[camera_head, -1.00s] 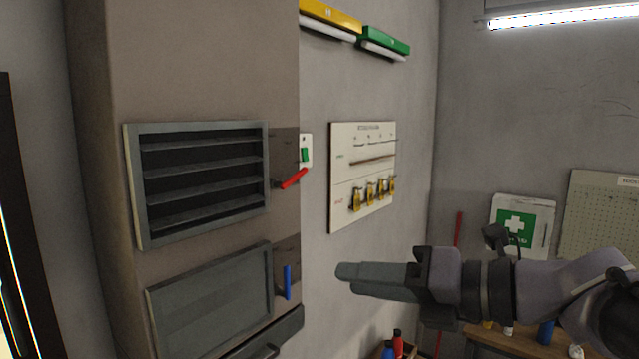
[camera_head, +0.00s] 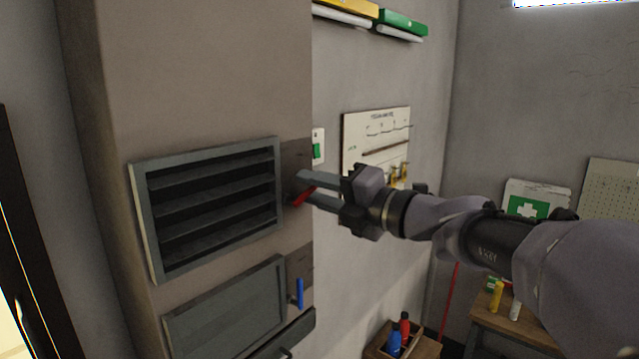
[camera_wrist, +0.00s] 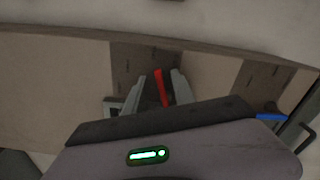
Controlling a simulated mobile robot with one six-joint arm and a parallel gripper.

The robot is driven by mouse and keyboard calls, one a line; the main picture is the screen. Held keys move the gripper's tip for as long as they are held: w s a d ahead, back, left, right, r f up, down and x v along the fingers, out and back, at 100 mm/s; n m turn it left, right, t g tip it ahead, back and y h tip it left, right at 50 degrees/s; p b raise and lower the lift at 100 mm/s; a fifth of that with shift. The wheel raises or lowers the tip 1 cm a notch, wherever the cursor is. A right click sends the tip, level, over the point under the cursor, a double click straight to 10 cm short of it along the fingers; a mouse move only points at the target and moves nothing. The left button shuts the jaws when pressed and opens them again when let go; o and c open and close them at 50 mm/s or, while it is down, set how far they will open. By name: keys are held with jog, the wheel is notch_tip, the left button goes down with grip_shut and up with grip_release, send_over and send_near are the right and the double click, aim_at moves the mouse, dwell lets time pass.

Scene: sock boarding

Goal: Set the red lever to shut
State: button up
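The red lever (camera_head: 302,197) sticks out from the cabinet's side, right of the louvred vent (camera_head: 215,205), and slants up to the right. My gripper (camera_head: 305,189) is at the lever, its fingers apart, one above and one below it in the head view. In the wrist view the red lever (camera_wrist: 161,87) stands between the two open fingers (camera_wrist: 160,92). Gaps seem to show on both sides, so I cannot see firm contact. Part of the lever is hidden by a finger in the head view.
A blue lever (camera_head: 300,293) sits lower on the cabinet, beside a plain panel (camera_head: 228,318); it also shows in the wrist view (camera_wrist: 271,117). A green switch (camera_head: 317,150) and a white board (camera_head: 376,125) are on the wall behind. A bench (camera_head: 510,330) stands at lower right.

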aim_at(287, 173)
jog(key=shift+w+a, duration=0.2)
jog(key=shift+w, duration=0.15)
jog(key=shift+s, duration=0.1)
grip_shut()
jog(key=n, duration=0.1)
jog(key=r+n+b, duration=0.1)
jog(key=n, duration=0.2)
jog(key=shift+s+a+r+n, duration=0.15)
jog(key=shift+s+a+n, duration=0.1)
jog(key=shift+s+n, duration=0.15)
jog(key=n+b, duration=0.1)
jog(key=n, duration=0.1)
jog(key=s+r+n+b, duration=0.1)
jog(key=n, duration=0.1)
jog(key=a+n+b, duration=0.1)
jog(key=n, duration=0.1)
jog(key=shift+s+r, duration=0.2)
jog(key=shift+a, duration=0.1)
jog(key=shift+c, duration=0.2)
grip_release()
jog(key=shift+o, duration=0.2)
jog(key=shift+w, duration=0.1)
